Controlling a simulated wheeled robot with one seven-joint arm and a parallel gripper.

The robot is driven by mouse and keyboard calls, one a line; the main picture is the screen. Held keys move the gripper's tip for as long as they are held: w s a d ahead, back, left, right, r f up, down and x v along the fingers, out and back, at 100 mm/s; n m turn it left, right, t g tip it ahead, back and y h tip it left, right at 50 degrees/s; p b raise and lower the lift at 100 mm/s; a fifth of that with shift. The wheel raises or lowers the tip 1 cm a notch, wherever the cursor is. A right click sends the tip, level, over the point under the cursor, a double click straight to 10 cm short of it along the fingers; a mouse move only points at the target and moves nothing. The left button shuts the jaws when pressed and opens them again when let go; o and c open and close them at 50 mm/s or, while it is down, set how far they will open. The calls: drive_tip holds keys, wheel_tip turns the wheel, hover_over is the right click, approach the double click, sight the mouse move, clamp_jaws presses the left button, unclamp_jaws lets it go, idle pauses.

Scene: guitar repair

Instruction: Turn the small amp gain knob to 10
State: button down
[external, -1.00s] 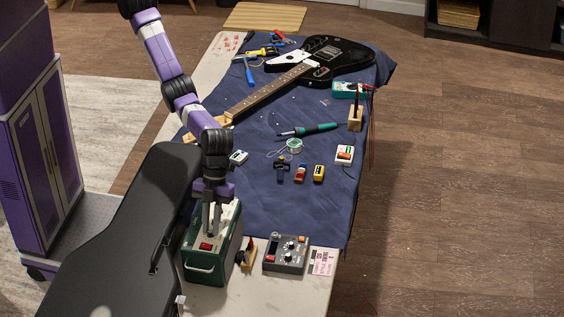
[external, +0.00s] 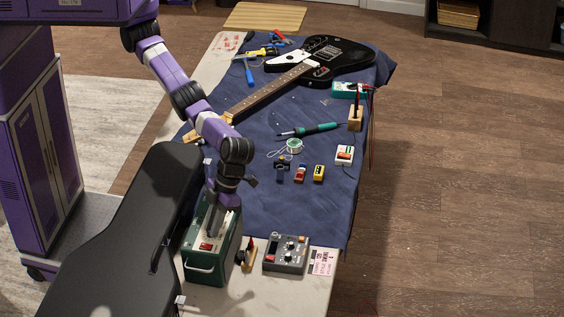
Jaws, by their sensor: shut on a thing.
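The small amp (external: 229,250) is a green box with a pale handle on its near end and a red switch on its top panel. It stands at the near left of the bench. My gripper (external: 212,233) points down onto the top panel, behind the red switch. It is shut on the gain knob, which its fingers hide. The knob's pointer and the scale numbers cannot be read.
A black guitar case (external: 125,225) lies close to the left of the amp. A grey pedal box (external: 286,253) and a small wooden block (external: 249,256) stand to its right. The black guitar (external: 325,60) and several tools lie farther back on the blue cloth (external: 310,215).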

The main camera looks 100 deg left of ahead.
drive_tip(key=shift+m+b, duration=0.5)
drive_tip(key=shift+b, duration=0.55)
drive_tip(key=c, duration=1.3)
unclamp_jaws()
drive_tip(key=shift+d, duration=0.1)
drive_tip(key=shift+c, duration=0.2)
drive_tip(key=p+v, duration=0.1)
drive_tip(key=v, duration=0.6)
drive_tip(key=shift+w+r, duration=0.2)
drive_tip(key=shift+r, duration=0.2)
drive_tip(key=shift+r, duration=0.1)
